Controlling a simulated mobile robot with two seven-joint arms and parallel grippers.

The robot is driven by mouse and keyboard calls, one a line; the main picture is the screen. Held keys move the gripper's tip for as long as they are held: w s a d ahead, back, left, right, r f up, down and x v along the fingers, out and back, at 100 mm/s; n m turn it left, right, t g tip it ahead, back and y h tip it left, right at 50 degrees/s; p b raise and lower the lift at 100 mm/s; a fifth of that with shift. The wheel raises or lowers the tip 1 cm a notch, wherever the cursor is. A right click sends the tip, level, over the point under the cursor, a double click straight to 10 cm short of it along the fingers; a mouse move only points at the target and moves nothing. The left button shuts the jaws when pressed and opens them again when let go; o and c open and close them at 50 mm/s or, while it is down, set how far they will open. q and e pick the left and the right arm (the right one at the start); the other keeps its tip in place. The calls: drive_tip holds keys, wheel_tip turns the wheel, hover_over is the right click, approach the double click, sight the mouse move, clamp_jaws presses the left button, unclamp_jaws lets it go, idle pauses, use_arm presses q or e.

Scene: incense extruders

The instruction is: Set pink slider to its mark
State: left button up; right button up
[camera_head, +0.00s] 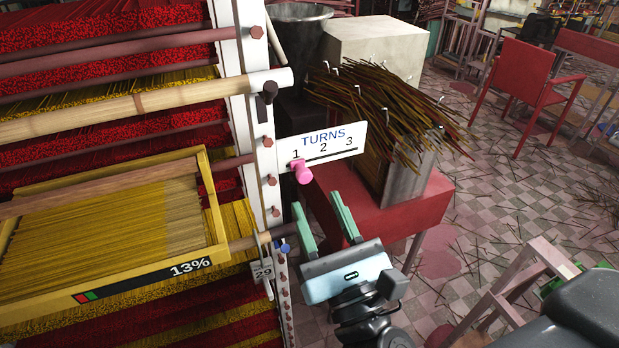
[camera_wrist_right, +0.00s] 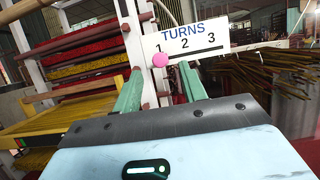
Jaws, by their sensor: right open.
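The pink slider (camera_head: 302,172) is a short pink knob at the left end of the black line on the white TURNS plate (camera_head: 345,136), just below the number 1. It also shows in the right wrist view (camera_wrist_right: 160,60) as a round pink end. My right gripper (camera_head: 317,204) has pale green fingers spread apart and empty. They point up toward the slider from below, without visible contact. In the right wrist view my right gripper (camera_wrist_right: 163,82) has a finger on each side below the slider. Which number is its mark, I cannot tell. My left gripper is out of view.
A white post (camera_head: 255,110) with bolts and racks of red and yellow sticks stand left. A yellow frame (camera_head: 125,275) reads 13%. A blue knob (camera_head: 284,247) and a tag (camera_head: 263,271) sit near my gripper. A red table (camera_head: 425,205) with stick bundles stands behind.

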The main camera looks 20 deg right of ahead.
sight(306, 179)
drive_tip(key=p+x, duration=0.1)
drive_tip(key=x, duration=0.3)
drive_tip(key=shift+r, duration=0.2)
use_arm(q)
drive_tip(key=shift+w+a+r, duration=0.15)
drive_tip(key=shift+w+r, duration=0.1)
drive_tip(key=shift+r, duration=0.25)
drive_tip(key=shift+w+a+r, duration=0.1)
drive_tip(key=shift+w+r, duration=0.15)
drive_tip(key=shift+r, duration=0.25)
use_arm(e)
drive_tip(key=shift+w, duration=0.5)
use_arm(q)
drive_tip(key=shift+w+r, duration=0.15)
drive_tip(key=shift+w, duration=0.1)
use_arm(e)
clamp_jaws()
